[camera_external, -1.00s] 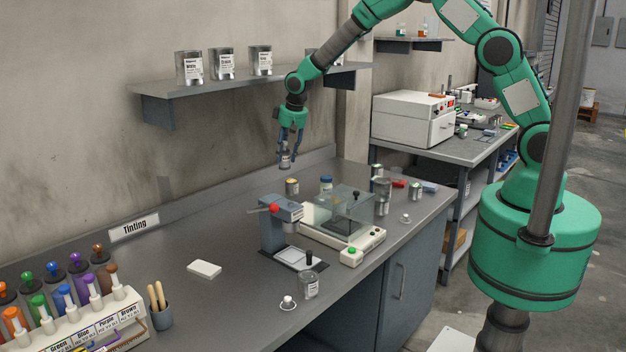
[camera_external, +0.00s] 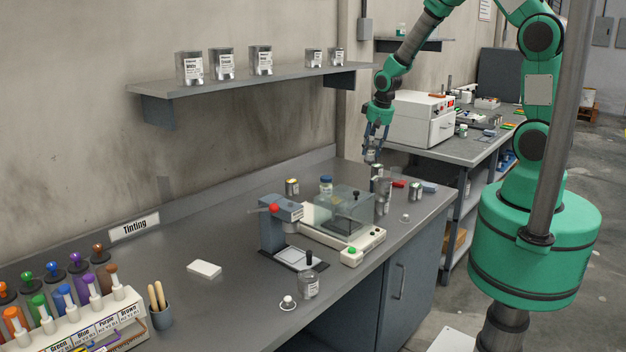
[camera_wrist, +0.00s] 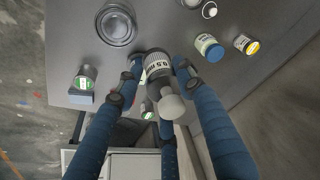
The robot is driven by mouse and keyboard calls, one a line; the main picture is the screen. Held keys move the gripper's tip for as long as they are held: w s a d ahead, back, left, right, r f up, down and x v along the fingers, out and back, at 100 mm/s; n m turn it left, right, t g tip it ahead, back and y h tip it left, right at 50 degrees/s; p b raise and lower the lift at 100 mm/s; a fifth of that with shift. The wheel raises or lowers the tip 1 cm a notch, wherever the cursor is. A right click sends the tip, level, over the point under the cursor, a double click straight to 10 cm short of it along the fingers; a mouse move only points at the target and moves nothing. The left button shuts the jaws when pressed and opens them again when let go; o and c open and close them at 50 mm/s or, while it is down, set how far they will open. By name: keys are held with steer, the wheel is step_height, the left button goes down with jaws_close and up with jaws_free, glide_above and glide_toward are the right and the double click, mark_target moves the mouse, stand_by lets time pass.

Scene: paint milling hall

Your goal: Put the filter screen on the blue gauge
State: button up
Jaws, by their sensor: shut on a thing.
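I cannot pick out the filter screen for certain in either view.
Metal cans (camera_external: 383,190) stand close below my gripper. A glass-covered balance (camera_external: 345,215), a blue-lidded jar (camera_external: 326,184) and a yellow-labelled jar (camera_external: 292,187) are to the left. A wall shelf (camera_external: 250,84) holds several tins.

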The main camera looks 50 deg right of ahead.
steer(key=s+d+f+m, duration=0.1)
steer(key=s+d, duration=0.2)
steer(key=s, duration=0.3)
steer(key=s+d+m, duration=0.1)
steer(key=s+d, duration=0.3)
steer(key=s, duration=0.2)
step_height(320, 180, down, 5)
steer(key=shift+a+f, duration=0.15)
steer(key=shift+w, duration=0.1)
steer(key=w+d+p, duration=0.1)
steer(key=w+d, duration=0.1)
steer(key=w, duration=0.5)
steer(key=w+d+f, duration=0.1)
steer(key=w+d, duration=0.2)
steer(key=w, duration=0.5)
steer(key=shift+f+p, duration=0.25)
steer(key=shift+p, duration=0.15)
steer(key=shift+d, duration=0.1)
steer(key=shift+f, duration=1.75)
steer(key=shift+f, duration=0.1)
